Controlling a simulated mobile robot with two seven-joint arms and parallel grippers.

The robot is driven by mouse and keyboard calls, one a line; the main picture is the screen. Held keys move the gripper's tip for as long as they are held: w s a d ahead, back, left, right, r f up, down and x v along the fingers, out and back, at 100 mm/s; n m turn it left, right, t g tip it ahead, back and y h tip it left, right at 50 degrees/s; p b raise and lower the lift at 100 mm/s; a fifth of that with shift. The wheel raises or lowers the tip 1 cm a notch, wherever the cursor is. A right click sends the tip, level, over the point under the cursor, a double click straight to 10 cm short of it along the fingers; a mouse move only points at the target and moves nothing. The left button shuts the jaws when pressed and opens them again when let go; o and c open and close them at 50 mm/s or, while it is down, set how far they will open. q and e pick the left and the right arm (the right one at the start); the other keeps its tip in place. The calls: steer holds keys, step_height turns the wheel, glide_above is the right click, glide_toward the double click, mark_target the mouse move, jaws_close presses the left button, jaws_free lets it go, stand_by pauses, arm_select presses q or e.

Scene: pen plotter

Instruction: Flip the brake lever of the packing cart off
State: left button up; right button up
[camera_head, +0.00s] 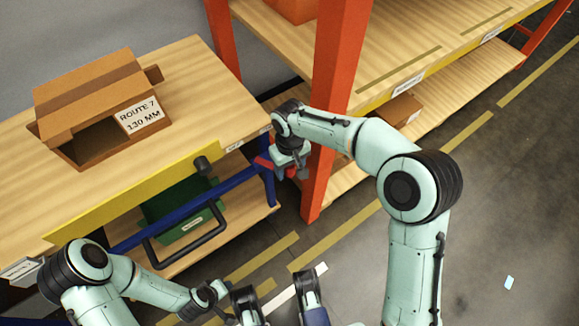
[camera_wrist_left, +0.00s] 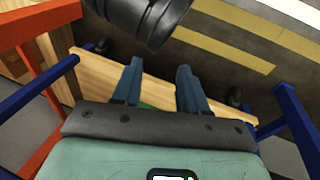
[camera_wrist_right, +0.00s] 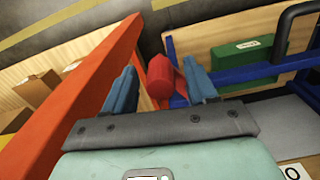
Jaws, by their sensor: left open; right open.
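The packing cart has a blue frame (camera_head: 205,205) and a black push handle (camera_head: 192,248). Its red brake lever (camera_head: 263,163) is at the frame's right corner, beside the orange rack post. My right gripper (camera_head: 288,168) is open at that corner. In the right wrist view the red lever (camera_wrist_right: 160,76) stands between the spread fingers of the right gripper (camera_wrist_right: 162,88); whether either finger touches it I cannot tell. My left gripper (camera_wrist_left: 160,82) is open and empty, above the wooden lower shelf (camera_wrist_left: 158,92) in the left wrist view.
A cardboard box (camera_head: 100,100) labelled "ROUTE 7 130 MM" sits on the wooden top (camera_head: 185,75). A green box (camera_head: 180,210) sits on the shelf below. The orange rack post (camera_head: 335,90) stands close to my right gripper. Open floor (camera_head: 510,200) lies at the right.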

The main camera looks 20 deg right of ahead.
jaws_close()
arm_select(q)
steer(key=shift+g+h, duration=0.4)
steer(key=shift+g, duration=0.3)
steer(key=shift+s+d+r+p, duration=0.35)
steer(key=shift+s+r+p, duration=0.15)
steer(key=shift+s, duration=0.2)
steer(key=shift+s+d+r+p, duration=0.4)
steer(key=shift+s+r, duration=0.15)
steer(key=shift+s, duration=0.15)
steer(key=shift+s+d+r+p, duration=0.3)
steer(key=shift+s+r+p, duration=0.2)
steer(key=shift+s, duration=0.2)
arm_select(e)
steer(key=shift+s+a+m, duration=0.45)
steer(key=shift+a+m, duration=0.25)
steer(key=shift+m, duration=0.25)
steer(key=shift+s+a+m, duration=0.5)
steer(key=shift+a+m, duration=0.25)
steer(key=shift+m, duration=0.15)
steer(key=shift+s+a+m, duration=0.45)
steer(key=shift+a+m, duration=0.25)
steer(key=shift+m, duration=0.25)
jaws_free()
